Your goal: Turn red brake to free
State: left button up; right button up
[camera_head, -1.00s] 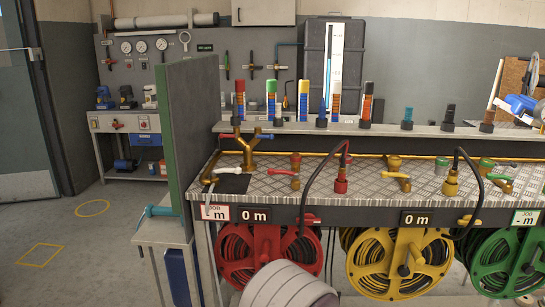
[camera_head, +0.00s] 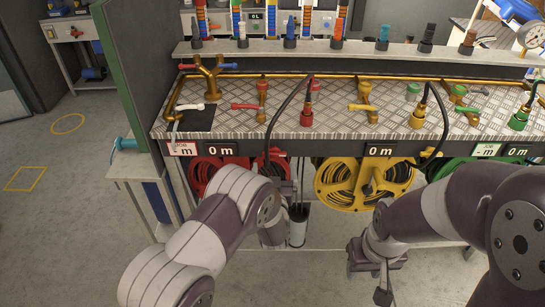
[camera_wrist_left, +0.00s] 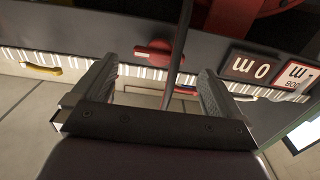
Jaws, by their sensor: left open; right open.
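The red brake shows in the left wrist view as a red lever (camera_wrist_left: 158,53) on the dark front rail, just beyond the fingertips. In the head view its place by the red reel (camera_head: 207,170) is small and partly hidden by my left arm. My left gripper (camera_wrist_left: 155,82) is open, with its fingers pointing toward the rail. A thin dark rod or hose crosses the gap between them; I see no grip on the lever. My right gripper (camera_head: 368,282) is open and empty, low in front of the yellow reel (camera_head: 350,184).
Above the rail, the metal bench (camera_head: 330,128) carries brass valves with coloured handles and hoses. A green panel (camera_head: 130,75) stands at its left. A grey cylinder (camera_head: 298,226) is below the bench beside my left arm. The floor at left is clear.

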aim_at(274, 156)
pick_arm(q)
jog(key=w, duration=0.4)
jog(key=shift+w+r, duration=0.1)
jog(key=shift+w, duration=0.55)
jog(key=c, duration=1)
